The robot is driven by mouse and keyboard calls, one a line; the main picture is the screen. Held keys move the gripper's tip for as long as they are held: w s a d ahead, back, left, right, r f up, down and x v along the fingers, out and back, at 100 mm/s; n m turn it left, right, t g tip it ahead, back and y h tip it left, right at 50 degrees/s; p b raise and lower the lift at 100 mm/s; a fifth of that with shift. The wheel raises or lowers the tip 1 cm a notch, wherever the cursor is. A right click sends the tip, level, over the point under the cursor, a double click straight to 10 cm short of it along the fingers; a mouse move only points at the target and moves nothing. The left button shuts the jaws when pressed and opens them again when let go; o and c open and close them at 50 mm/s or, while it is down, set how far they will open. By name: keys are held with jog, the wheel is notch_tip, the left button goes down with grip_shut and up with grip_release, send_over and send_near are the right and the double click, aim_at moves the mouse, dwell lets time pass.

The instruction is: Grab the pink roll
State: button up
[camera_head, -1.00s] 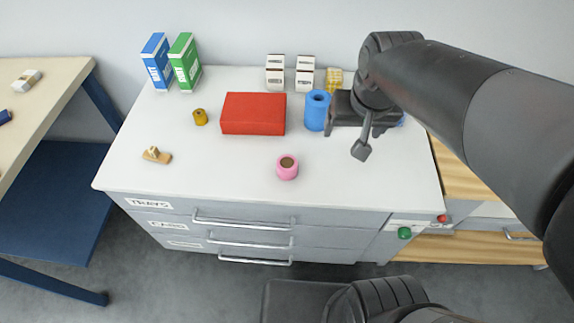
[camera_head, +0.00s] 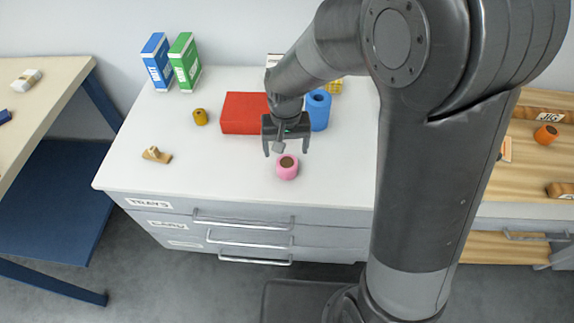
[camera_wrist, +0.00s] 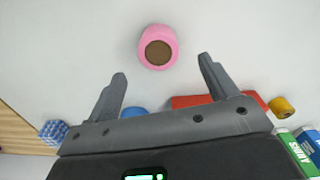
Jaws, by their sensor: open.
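The pink roll (camera_head: 287,167) stands upright on the white cabinet top, near its front edge, with a brown core showing in its top. My gripper (camera_head: 286,150) is open and empty above and just behind the roll in the head view. In the wrist view the pink roll (camera_wrist: 158,47) lies ahead of the two spread fingers (camera_wrist: 162,80), roughly centred between them and apart from both.
A red box (camera_head: 240,113) and a blue roll (camera_head: 318,108) stand behind my gripper. A small yellow roll (camera_head: 200,117), a wooden piece (camera_head: 157,155), and blue (camera_head: 157,62) and green (camera_head: 185,60) boxes stand left. The top around the pink roll is clear.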

aim_at(287, 162)
notch_tip(287, 162, down, 9)
jog(key=shift+d+r, duration=0.15)
jog(key=shift+r, duration=0.05)
dwell(0.3)
jog(key=c, duration=1.1)
